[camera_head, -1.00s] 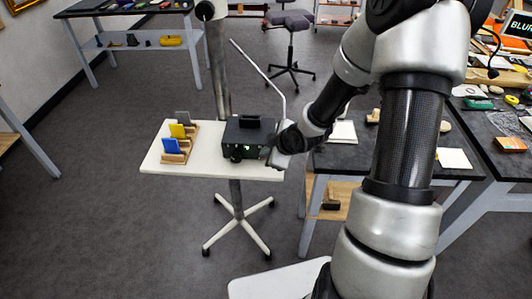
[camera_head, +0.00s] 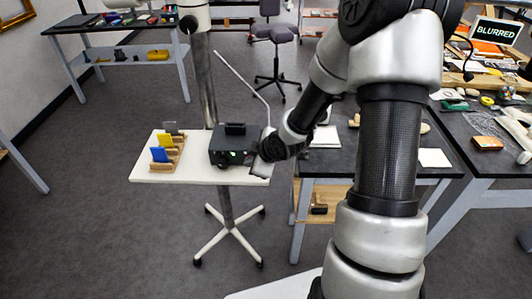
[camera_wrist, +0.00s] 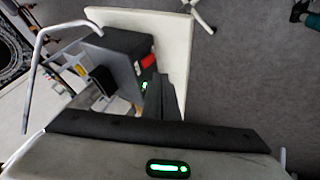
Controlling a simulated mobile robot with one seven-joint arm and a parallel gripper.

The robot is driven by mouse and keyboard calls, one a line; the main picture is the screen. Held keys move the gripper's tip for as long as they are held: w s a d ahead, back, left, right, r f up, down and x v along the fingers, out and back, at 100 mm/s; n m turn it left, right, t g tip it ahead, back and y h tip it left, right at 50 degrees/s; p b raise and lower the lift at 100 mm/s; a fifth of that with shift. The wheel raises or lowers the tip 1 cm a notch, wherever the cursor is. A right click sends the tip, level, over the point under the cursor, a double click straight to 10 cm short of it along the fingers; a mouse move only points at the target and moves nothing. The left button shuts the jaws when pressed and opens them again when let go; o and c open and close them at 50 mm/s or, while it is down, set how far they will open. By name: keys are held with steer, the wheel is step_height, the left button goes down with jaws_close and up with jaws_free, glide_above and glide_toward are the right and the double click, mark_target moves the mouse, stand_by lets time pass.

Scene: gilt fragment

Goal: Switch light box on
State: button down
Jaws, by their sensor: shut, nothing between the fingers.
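A black box with a top handle, seemingly the light box (camera_head: 232,145), stands on a white stand top (camera_head: 190,174). Its front has a dark round part and a small green glow. In the wrist view the box (camera_wrist: 122,42) shows a red switch-like patch (camera_wrist: 148,61) and a green light (camera_wrist: 145,86). My gripper (camera_head: 260,164) is at the box's right side in the head view. In the wrist view my gripper's fingers (camera_wrist: 160,92) are together and empty, close to the green light. Whether they touch the box I cannot tell.
Yellow, blue and grey pieces stand in wooden holders (camera_head: 166,152) left of the box. A thin bent pale rod (camera_head: 243,83) rises behind it. A dark worktable (camera_head: 345,162) stands close on the right. Open grey floor lies left of the stand.

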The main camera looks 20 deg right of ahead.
steer(key=s+d+r+p, duration=0.3)
steer(key=r, duration=0.6)
steer(key=shift+s, duration=0.4)
